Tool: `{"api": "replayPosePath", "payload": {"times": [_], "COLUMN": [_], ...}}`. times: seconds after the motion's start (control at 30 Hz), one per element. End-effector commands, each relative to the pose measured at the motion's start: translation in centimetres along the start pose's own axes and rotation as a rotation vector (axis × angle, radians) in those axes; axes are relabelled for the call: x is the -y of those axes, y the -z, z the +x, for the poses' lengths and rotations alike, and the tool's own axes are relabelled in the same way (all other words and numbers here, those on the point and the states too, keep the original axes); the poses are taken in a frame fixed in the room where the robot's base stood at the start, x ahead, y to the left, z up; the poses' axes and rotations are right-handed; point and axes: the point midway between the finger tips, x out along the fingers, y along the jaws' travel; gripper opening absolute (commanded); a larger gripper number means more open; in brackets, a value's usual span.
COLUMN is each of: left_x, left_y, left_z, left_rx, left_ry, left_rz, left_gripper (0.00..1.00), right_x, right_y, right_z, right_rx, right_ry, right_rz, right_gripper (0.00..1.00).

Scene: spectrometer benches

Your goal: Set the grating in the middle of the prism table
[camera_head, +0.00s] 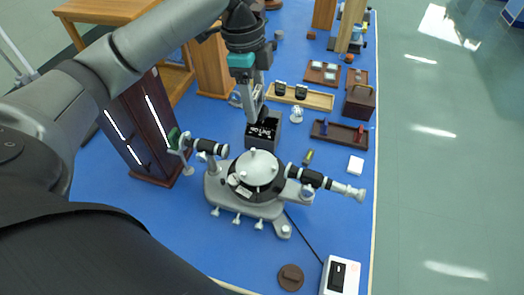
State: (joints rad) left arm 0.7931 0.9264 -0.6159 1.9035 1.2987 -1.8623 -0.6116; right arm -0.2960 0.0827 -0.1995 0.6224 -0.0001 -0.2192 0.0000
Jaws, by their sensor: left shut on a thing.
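The spectrometer (244,190) stands on the blue bench, with its round pale prism table (255,167) at the centre. My left gripper (255,112) points down behind the prism table, at the grey open box (277,139) with a dark inside and white lettering. Its fingers are shut on what I take to be the grating, a small piece I can barely make out between them. I cannot tell whether it is clear of the box. My right gripper is not in view.
The telescope tube (327,183) sticks out right and the collimator tube (208,147) left. Wooden trays (300,97) lie behind. A white box (340,275) and a brown disc (291,277) lie in front. Blue bench right of the spectrometer is mostly clear.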

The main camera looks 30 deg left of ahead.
Motion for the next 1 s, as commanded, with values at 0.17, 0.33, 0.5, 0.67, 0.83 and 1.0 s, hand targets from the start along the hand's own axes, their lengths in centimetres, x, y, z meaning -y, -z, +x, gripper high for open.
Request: {"api": "replayPosePath", "payload": {"times": [0.17,0.33,0.5,0.67,0.83,1.0], "left_x": [-0.1,-0.1,-0.1,-0.1,0.0,-0.1], "left_y": [-0.5,-1.1,-1.6,-1.9,-2.0,-2.3], "left_z": [3.2,7.9,12.2,14.7,15.7,18.0], "left_rx": [0.003,0.002,0.002,0.002,0.002,0.002], "left_ry": [-0.009,-0.008,-0.006,-0.004,-0.002,-0.005], "left_rz": [0.01,0.007,0.008,0.008,0.009,0.007], "left_gripper": [0.04,0.04,0.04,0.04,0.04,0.04], "right_x": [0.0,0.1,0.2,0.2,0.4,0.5], "right_y": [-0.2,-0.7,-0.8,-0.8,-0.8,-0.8], "right_z": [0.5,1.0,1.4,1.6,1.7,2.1], "right_rx": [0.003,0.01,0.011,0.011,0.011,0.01], "right_ry": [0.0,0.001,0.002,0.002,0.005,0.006], "right_rz": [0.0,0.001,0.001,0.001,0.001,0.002], "right_gripper": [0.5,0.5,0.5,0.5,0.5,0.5]}}
